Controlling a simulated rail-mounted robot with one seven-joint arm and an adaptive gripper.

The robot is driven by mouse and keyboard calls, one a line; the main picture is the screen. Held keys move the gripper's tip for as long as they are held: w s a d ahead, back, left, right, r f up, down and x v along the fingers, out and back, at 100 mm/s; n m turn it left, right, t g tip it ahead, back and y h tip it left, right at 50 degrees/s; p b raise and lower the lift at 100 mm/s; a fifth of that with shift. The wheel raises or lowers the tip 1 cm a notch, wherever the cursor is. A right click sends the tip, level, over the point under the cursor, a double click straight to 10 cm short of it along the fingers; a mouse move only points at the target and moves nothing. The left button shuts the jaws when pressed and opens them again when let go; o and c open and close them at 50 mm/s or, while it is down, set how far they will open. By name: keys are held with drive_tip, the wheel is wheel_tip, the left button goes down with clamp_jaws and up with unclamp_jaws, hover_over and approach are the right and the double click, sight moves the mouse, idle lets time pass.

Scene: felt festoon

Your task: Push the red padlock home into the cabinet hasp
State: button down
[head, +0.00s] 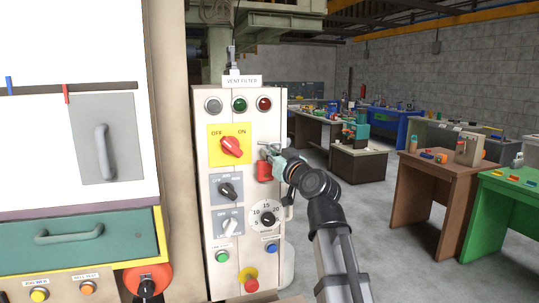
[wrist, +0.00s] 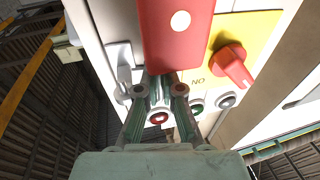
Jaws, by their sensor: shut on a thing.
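The red padlock (head: 264,172) hangs at the right side of the control cabinet's front (head: 245,190), just under my gripper (head: 272,152). In the wrist view the padlock (wrist: 180,35) is a large red body with a pale round spot, and my gripper (wrist: 160,88) is shut on its near end. The padlock's shackle is mostly hidden by the fingers. A pale metal fitting (wrist: 122,60), perhaps the hasp, shows left of the padlock in the wrist view. I cannot tell whether the shackle is in the hasp.
A red rotary switch on a yellow plate (head: 230,146) is left of the padlock. A white and teal unit (head: 80,150) stands close on the left. Workbenches (head: 435,190) stand right, beyond open floor.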

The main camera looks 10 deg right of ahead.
drive_tip(key=shift+f+b, duration=0.55)
drive_tip(key=shift+f, duration=0.15)
drive_tip(key=c, duration=1.2)
unclamp_jaws()
drive_tip(key=shift+c, duration=0.2)
drive_tip(key=v, duration=1.2)
drive_tip(key=shift+a+r, duration=0.1)
drive_tip(key=shift+r, duration=0.05)
wheel_tip(320, 180, up, 10)
drive_tip(key=p, duration=0.5)
